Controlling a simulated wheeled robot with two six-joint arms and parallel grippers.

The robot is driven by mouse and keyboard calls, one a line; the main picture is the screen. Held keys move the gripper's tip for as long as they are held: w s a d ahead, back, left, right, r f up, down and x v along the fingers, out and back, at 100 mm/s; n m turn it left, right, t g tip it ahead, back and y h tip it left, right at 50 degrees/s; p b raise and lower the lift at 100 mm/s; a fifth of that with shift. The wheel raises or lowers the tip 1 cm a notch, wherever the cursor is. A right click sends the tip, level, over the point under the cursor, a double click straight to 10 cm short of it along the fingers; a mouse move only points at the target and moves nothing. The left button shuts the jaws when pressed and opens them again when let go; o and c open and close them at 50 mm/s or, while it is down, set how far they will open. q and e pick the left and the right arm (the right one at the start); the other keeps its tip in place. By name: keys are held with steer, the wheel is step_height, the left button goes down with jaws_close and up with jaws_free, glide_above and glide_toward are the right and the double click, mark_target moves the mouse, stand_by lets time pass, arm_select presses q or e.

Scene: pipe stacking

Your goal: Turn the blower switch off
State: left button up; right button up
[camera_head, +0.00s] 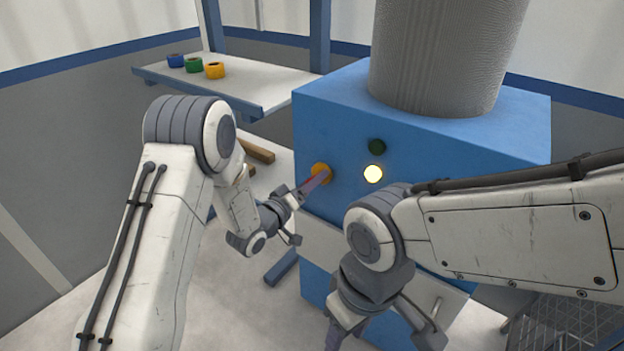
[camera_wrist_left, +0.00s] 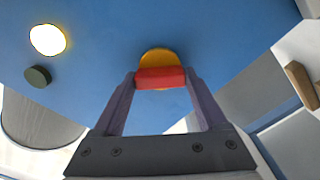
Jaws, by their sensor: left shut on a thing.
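The blower switch has a round yellow base (camera_head: 321,169) on the front of the blue blower box (camera_head: 460,150), left of the lamps. In the left wrist view its red handle (camera_wrist_left: 160,78) sits across the yellow disc (camera_wrist_left: 158,56), level in that picture. My left gripper (camera_head: 316,182) is at the switch, its two fingers on either side of the red handle and shut on it. A lit pale yellow lamp (camera_head: 373,174) and a dark green unlit lamp (camera_head: 376,147) are beside the switch. My right gripper (camera_head: 385,335) hangs low at the bottom, fingers spread, seemingly empty.
A wide grey duct (camera_head: 430,60) rises from the box top. A shelf (camera_head: 160,74) at the back left holds blue, green and yellow rings. Wooden pieces (camera_head: 256,151) lie on the white table (camera_head: 240,310) behind my left arm.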

arm_select(q)
steer(key=n+p, duration=0.2)
steer(key=n, duration=0.6)
steer(key=shift+n+p, duration=0.4)
stand_by(0.4)
steer(key=o, duration=1.3)
steer(key=v, duration=1)
steer(key=shift+s+a, duration=0.2)
